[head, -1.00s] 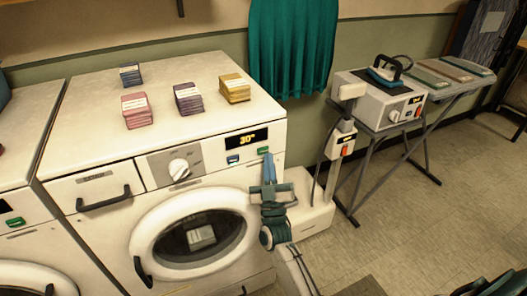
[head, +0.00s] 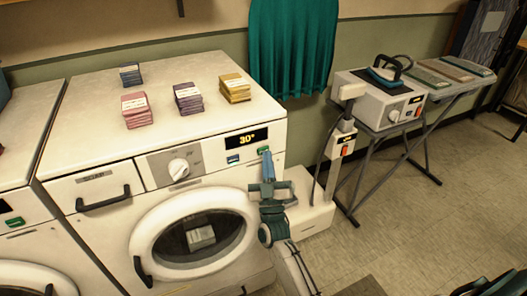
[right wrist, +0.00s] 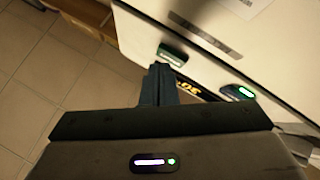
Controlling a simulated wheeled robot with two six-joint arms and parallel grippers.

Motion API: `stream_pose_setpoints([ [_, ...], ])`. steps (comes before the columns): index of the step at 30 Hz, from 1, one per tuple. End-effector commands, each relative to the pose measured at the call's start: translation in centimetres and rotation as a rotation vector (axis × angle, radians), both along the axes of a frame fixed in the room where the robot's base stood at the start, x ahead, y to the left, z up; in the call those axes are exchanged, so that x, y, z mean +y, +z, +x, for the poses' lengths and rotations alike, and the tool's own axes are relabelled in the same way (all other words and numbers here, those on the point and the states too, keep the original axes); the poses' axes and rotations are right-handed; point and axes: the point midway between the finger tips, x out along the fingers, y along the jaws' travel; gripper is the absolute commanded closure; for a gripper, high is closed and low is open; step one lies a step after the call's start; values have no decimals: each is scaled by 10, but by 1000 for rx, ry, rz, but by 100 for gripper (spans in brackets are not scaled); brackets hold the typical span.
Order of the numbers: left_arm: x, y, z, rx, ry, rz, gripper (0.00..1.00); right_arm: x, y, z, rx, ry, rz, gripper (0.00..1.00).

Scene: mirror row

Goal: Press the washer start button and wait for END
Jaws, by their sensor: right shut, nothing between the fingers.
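The white washer (head: 215,125) stands in the middle of the head view, its round door (head: 193,235) shut with a pale item behind the glass. Its display (head: 246,140) reads 30° in yellow. Below the display are a blue button (head: 233,159) and a green button (head: 263,150). My right gripper (head: 267,158) is shut and empty, its tips close to the green button. In the right wrist view the fingertips (right wrist: 160,72) are beside the green button (right wrist: 171,55); I cannot tell whether they touch. Another button (right wrist: 238,92) is lit there. My left gripper is not in view.
Several stacks of folded cloths (head: 188,98) lie on the washer top. A second washer (head: 22,200) adjoins at the left. A pale stand (head: 338,160) and a table with an iron (head: 383,75) are at the right. The tiled floor (head: 410,220) has free room.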

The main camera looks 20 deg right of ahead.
Motion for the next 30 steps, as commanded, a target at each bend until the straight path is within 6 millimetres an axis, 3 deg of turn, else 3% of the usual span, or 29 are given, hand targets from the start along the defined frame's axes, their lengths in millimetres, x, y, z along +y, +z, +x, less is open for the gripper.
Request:
stream_pose_setpoints([
  [30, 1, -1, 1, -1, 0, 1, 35, 0, 0, 7, 0, 0, 0, 100],
])
